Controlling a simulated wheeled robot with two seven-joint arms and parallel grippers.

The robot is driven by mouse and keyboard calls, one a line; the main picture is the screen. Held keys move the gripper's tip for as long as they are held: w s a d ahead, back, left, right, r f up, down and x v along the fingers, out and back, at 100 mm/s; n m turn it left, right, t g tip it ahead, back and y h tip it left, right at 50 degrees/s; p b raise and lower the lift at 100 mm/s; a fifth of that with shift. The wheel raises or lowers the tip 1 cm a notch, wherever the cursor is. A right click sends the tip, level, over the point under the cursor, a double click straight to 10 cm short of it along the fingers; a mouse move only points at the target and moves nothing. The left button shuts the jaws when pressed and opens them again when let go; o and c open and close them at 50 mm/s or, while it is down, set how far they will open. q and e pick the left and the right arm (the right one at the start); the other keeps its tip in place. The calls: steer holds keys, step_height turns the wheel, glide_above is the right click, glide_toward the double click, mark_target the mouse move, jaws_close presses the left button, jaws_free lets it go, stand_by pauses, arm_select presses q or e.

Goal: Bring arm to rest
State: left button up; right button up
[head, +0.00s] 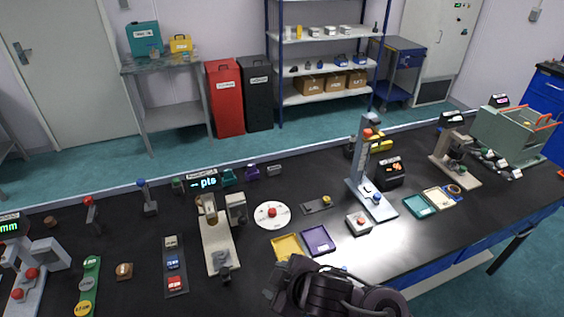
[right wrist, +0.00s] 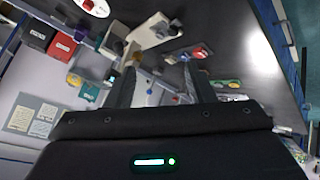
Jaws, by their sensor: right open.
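My right arm (head: 340,294) comes in at the bottom middle of the head view, over the front part of the black bench. In the right wrist view, my right gripper (right wrist: 160,84) has its two dark fingers apart with nothing between them. The bench top and its instruments show beyond the fingers, tilted in that view. In the head view the fingertips cannot be made out clearly. My left gripper is in neither view.
Near the arm are a yellow tray (head: 287,247), a purple tray (head: 318,240) and a beige instrument (head: 218,245). A white round plate (head: 273,216) with a red knob lies behind them. A tall grey stand (head: 363,160) is at right. The bench's front right is bare.

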steer(key=s+d+f+m+g+h, duration=0.1)
steer(key=s+d+m+h, duration=0.2)
steer(key=d, duration=0.4)
steer(key=s+d+m+g, duration=0.1)
steer(key=s+d+m, duration=0.35)
steer(key=d, duration=0.25)
steer(key=s+d+f+m+g+h, duration=0.1)
steer(key=s+d+m+h, duration=0.15)
steer(key=d+m, duration=0.3)
step_height(320, 180, down, 35)
steer(key=s+n+g+b, duration=0.1)
steer(key=s+b, duration=0.1)
steer(key=b, duration=0.6)
steer(key=s+d+f+g+b, duration=0.1)
steer(key=s+d+f+b, duration=0.1)
steer(key=s+f, duration=0.8)
steer(key=s+d+f+b, duration=0.2)
steer(key=s+f+b, duration=0.2)
steer(key=s+f, duration=0.6)
step_height(320, 180, down, 8)
steer(key=shift+d+r+g, duration=0.2)
steer(key=shift+d+g, duration=0.05)
steer(key=shift+g, duration=0.15)
